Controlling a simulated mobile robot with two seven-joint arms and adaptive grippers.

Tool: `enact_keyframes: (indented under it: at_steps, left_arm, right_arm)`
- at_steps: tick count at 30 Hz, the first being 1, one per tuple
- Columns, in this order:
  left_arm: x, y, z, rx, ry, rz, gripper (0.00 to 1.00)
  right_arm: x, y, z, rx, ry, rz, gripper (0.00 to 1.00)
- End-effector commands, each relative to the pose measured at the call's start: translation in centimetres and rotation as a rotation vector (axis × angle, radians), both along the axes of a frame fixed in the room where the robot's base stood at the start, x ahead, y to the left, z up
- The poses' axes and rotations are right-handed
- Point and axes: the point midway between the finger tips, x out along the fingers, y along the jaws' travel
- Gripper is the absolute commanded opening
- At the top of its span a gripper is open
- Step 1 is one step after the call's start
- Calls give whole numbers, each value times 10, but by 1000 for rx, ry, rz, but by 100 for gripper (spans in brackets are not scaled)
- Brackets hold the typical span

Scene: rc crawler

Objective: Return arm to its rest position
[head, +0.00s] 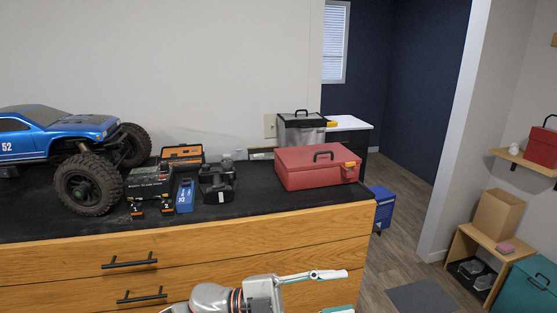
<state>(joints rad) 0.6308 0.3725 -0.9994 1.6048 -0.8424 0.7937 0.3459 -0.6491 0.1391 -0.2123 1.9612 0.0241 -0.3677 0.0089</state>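My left gripper (342,291) is low in the head view, in front of the wooden drawer fronts. Its upper finger points right, and the tip of its lower finger just shows at the bottom edge. The two fingers are well apart with nothing between them. My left forearm comes in from the bottom edge and is mostly cut off. My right gripper is out of view.
The black-topped drawer cabinet (250,208) holds a blue RC crawler (55,135), a charger (148,181), a blue pack (185,195), a black device (217,182) and a red toolbox (312,168). Drawer handles (130,262) stick out at left. Floor (400,250) is open at right.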

Motion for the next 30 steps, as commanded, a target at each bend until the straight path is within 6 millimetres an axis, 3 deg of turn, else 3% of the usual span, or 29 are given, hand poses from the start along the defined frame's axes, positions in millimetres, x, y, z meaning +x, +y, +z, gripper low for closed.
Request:
enact_keyframes:
  at_steps: [5, 8, 11, 16, 20, 24, 30]
  left_arm:
    - [20, 19, -13, -156, 173, 245, 36]
    - [34, 41, -32, -204, 277, 396, 36]
    - [45, 70, -62, -227, 389, 550, 36]
    - [45, 129, -133, -210, 595, 807, 36]
    - [25, 180, -198, -150, 760, 994, 36]
    - [-17, 233, -267, -52, 931, 1164, 36]
    - [-82, 286, -332, 82, 1107, 1314, 36]
  right_arm:
    - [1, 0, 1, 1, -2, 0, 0]
    - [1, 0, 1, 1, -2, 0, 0]
    - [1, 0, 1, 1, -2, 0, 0]
    - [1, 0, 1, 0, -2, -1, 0]
    - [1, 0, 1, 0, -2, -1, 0]
    - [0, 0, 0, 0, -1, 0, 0]
    - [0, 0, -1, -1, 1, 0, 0]
